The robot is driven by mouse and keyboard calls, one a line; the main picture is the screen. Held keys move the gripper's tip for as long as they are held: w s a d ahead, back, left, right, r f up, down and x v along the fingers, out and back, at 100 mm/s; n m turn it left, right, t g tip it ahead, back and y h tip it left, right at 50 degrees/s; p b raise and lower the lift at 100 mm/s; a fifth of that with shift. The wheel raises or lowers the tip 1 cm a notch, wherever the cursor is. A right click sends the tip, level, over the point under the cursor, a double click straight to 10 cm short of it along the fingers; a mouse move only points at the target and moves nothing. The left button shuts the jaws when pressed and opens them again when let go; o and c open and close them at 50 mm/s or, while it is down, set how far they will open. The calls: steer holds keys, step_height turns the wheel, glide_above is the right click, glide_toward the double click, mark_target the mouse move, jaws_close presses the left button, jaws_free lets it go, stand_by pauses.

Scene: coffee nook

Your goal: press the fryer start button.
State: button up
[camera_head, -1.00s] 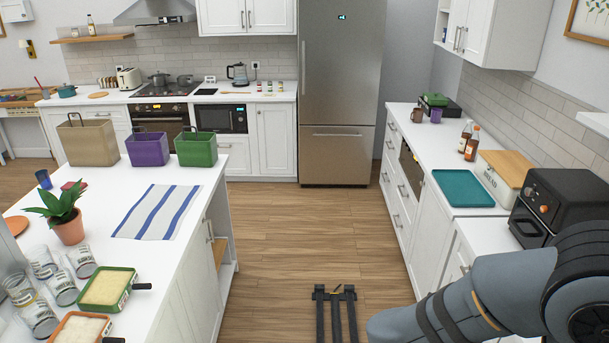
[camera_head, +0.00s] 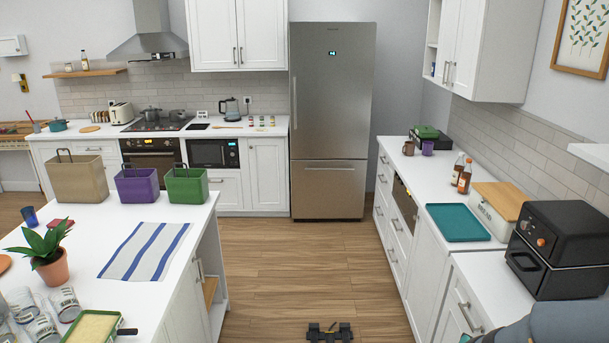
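The fryer (camera_head: 566,235) is a black box-shaped appliance on the right counter, near the right edge of the head view. Its front faces left and has a drawer with a handle (camera_head: 524,262). Small round controls (camera_head: 541,242), one of them orange, sit on the upper front panel. The print on them is too small to read, so I cannot tell which is the start button. Part of my grey arm shows at the bottom right, below and in front of the fryer.
A bread box with a wooden lid (camera_head: 502,198) stands just behind the fryer, beside a teal tray (camera_head: 459,222). Bottles (camera_head: 464,176) stand farther back against the tiled wall. The left island (camera_head: 170,211) holds baskets, a striped towel and a plant.

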steer(key=shift+s+r, duration=0.1)
steer(key=shift+s, duration=0.05)
steer(key=c, duration=0.3)
jaws_close()
stand_by(1.1)
stand_by(1.1)
